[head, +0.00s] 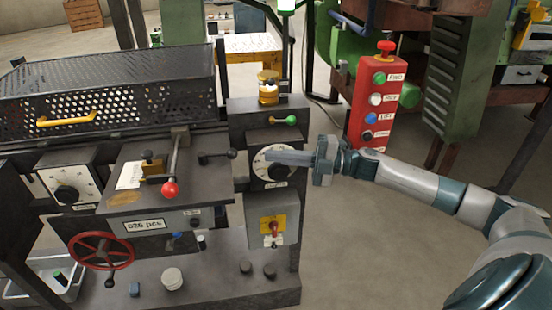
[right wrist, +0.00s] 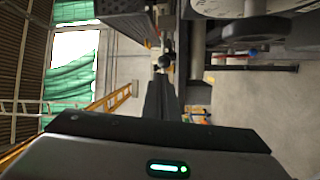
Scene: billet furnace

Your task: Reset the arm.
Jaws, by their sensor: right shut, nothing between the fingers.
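My right arm reaches in from the right in the head view. Its gripper (head: 270,157) is shut and empty, with the fingers pointing left across the white dial plate (head: 260,166) on the machine's right-hand post. A black knob (head: 281,173) shows just below the fingers; whether they touch it or the plate I cannot tell. In the right wrist view the closed dark fingers (right wrist: 161,100) point away from the camera, and the gripper body with a green light fills the bottom. My left gripper is not in view.
A lever with a red ball (head: 170,189), a green-knobbed lever (head: 291,120) and a red handwheel (head: 101,250) stick out of the machine. A red button pedestal (head: 372,110) stands behind my forearm. The floor (head: 365,240) right of the machine is clear.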

